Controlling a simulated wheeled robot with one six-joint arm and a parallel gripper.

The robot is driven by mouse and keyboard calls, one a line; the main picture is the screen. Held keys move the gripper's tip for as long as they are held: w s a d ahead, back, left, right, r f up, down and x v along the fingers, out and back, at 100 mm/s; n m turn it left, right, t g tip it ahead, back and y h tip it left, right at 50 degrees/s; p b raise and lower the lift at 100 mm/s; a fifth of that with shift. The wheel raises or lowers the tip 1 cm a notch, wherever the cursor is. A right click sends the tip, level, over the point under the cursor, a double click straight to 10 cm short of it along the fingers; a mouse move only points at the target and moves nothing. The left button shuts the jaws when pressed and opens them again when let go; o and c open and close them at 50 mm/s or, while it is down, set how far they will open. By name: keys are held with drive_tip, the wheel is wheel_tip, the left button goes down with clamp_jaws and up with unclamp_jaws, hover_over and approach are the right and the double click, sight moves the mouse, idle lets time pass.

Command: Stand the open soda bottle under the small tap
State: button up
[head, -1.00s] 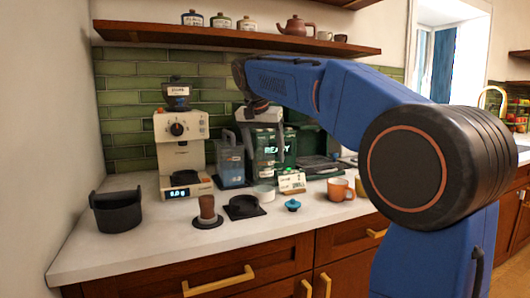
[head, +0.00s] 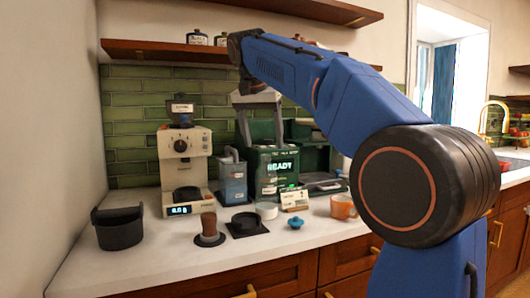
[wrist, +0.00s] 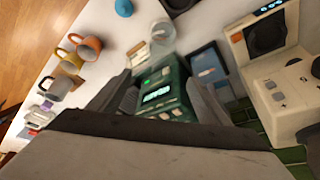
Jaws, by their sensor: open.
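My gripper (head: 262,125) is open and empty, pointing down above the front of a green machine (head: 292,187) whose screen reads READY. In the wrist view my gripper (wrist: 160,88) has its two fingers apart with the green machine's lit front between and beyond them. A faint see-through shape stands in front of the machine above a small pale round vessel (head: 267,211); I cannot tell whether it is the open soda bottle. The vessel also shows in the wrist view (wrist: 162,30). I cannot make out the small tap; the gripper and arm cover part of the machine.
A cream grinder (head: 184,160), a blue clear-sided tank (head: 232,180), a black bin (head: 118,230), a brown-topped tool (head: 209,226), a blue knob (head: 296,223), a small sign (head: 295,199) and an orange mug (head: 343,207) crowd the counter. A wooden shelf (head: 160,51) hangs above. The front counter strip is clear.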

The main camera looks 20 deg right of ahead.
drive_tip(key=shift+v, duration=0.75)
drive_tip(key=shift+s+f, duration=0.1)
